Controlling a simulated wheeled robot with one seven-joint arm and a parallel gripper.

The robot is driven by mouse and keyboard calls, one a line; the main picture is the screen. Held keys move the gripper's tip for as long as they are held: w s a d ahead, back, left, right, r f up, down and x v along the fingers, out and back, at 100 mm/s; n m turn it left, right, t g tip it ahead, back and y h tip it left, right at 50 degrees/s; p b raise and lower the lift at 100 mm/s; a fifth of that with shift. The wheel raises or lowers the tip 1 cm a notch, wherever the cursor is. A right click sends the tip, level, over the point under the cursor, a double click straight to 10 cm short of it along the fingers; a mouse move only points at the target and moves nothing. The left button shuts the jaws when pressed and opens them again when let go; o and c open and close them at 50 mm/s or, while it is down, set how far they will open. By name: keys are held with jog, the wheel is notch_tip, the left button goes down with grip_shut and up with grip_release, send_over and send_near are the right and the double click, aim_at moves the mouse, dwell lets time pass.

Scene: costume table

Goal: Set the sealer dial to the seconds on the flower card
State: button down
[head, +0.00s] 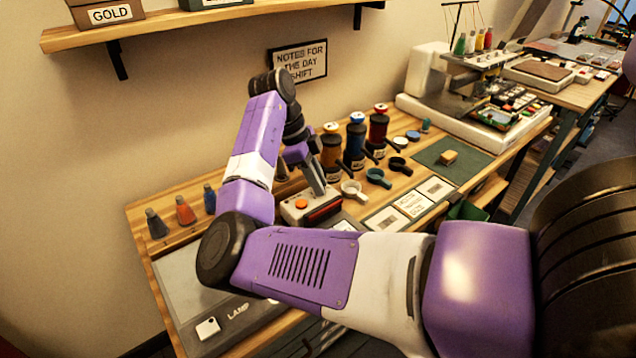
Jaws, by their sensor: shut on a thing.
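The sealer (297,212) is a small pale box with an orange button and a dark red front strip, standing on the table at mid-picture. My gripper (317,186) reaches down onto its top from behind, fingers close together. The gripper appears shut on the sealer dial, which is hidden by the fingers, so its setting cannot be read. Several white cards lie to the right of the sealer, among them a printed card (413,204) and a framed card (436,188). Their print is too small to read, and I cannot tell which is the flower card.
Brown, blue and red jars (355,142) stand behind the sealer, with small cups (377,178) in front. Cone spools (184,210) stand at left. A green mat (440,165) bears a tan block. My arm covers much of the table front. A shelf (200,22) hangs above.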

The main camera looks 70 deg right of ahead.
jog(key=shift+d+m+y, duration=0.1)
jog(key=shift+m+y, duration=0.6)
jog(key=shift+m, duration=0.9)
jog(key=c, duration=1.3)
grip_release()
jog(key=shift+c, duration=0.2)
jog(key=p+v, duration=0.1)
jog(key=v, duration=0.6)
jog(key=shift+r, duration=0.35)
jog(key=shift+w, duration=0.1)
